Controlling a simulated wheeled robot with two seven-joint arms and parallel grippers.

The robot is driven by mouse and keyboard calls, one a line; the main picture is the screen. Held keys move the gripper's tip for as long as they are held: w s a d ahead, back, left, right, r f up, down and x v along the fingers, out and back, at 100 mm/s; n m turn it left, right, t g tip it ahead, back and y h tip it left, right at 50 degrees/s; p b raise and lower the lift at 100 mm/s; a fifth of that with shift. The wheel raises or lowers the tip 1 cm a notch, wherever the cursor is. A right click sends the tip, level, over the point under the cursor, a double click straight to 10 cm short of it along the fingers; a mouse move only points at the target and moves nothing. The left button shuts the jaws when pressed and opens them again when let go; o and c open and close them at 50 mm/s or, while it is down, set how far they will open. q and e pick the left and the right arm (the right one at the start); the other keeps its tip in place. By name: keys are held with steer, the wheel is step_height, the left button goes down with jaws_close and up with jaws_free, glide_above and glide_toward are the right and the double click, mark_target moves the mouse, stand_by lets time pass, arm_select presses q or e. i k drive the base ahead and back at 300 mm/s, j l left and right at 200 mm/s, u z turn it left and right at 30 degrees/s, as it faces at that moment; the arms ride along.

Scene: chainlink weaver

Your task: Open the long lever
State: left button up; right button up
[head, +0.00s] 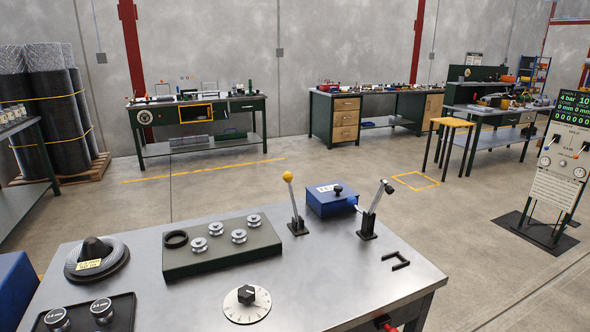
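Two levers stand at the back of the metal worktable (190,300). One is a thin lever with a yellow ball knob (291,205) on a dark foot, close to upright. The other is a flat metal lever with a black grip (374,209) on a dark foot, leaning to the right at the top. They look similar in length, and I cannot tell which is the long one. Neither of my grippers is in view.
Between the levers is a blue box (331,203) with a black knob. A green block with metal rollers (220,246), a dial (247,303), a wire coil (97,259) and a black bracket (396,261) lie on the table.

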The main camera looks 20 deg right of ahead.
mark_target(292, 198)
steer(key=l+u, duration=0.15)
steer(key=l, duration=0.35)
steer(key=l+u, duration=0.1)
steer(key=l, duration=0.4)
steer(key=k+l+u, duration=0.15)
steer(key=l, duration=0.35)
steer(key=l+u, duration=0.15)
steer(key=l, duration=0.35)
steer(key=k+l+u, duration=0.15)
steer(key=l, duration=0.35)
steer(key=k+l+u, duration=0.1)
steer(key=l, duration=0.35)
